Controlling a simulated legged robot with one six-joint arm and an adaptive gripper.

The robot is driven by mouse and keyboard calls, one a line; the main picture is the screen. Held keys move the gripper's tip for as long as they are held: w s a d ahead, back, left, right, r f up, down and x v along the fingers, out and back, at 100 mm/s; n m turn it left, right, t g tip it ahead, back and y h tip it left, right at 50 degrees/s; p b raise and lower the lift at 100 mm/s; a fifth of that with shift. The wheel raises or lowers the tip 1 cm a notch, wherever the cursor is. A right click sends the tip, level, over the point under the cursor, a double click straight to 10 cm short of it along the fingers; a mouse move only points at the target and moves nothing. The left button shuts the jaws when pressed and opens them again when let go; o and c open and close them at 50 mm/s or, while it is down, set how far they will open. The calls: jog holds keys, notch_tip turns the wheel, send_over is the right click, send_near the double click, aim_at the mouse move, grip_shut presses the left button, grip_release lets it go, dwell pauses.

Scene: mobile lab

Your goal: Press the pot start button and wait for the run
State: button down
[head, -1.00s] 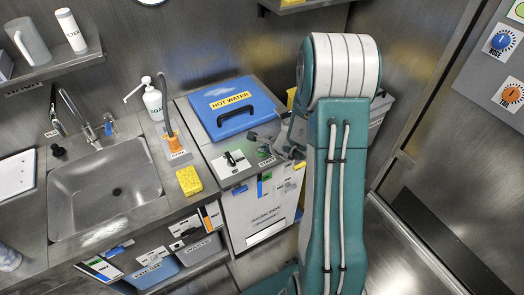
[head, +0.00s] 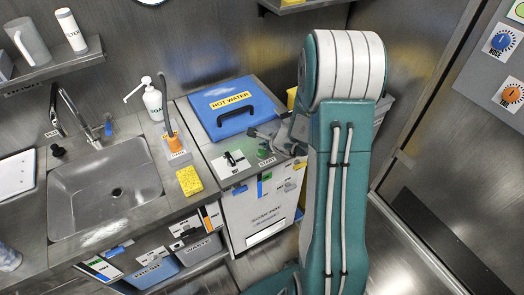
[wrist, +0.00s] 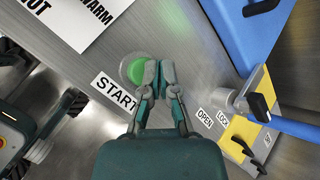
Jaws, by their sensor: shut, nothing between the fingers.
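The round green start button (wrist: 136,70) sits in a grey ring on the pot's steel top, beside the START label (wrist: 114,92) in the wrist view. My gripper (wrist: 160,72) is shut and empty, its fingertips over the right side of the button and hiding part of it. I cannot tell whether they touch it. In the head view the button (head: 263,146) shows green just under my gripper (head: 254,133). The pot is a pale box with a blue lid (head: 236,107) marked HOT WATER, which is closed.
A lock lever (wrist: 248,101) on a yellow plate with OPEN and LOCK labels stands right of my fingers. A black switch (head: 231,159) is on the pot's top at left. A yellow sponge (head: 189,180) and sink (head: 106,188) lie further left.

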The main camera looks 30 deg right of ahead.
jog(key=shift+r, duration=2.5)
jog(key=s+a+r+n+g+y, duration=0.1)
jog(key=s+a+r+n+y, duration=0.1)
jog(key=s+a+r+n, duration=0.35)
jog(key=s+a+r+n+g+y, duration=0.1)
jog(key=s+a+r+n, duration=0.2)
jog(key=a+r+n, duration=0.5)
jog(key=s+r+n+h, duration=0.2)
jog(key=s+n, duration=0.3)
jog(key=s, duration=0.3)
jog(key=s+a+r+n+g+h, duration=0.1)
jog(key=s+r+n+h, duration=0.2)
jog(key=s, duration=0.5)
jog(key=r+n, duration=0.1)
jog(key=n, duration=0.1)
jog(key=shift+s+a+r+n, duration=0.15)
jog(key=shift+s+r+n, duration=0.15)
jog(key=shift+n, duration=0.05)
dwell(2.0)
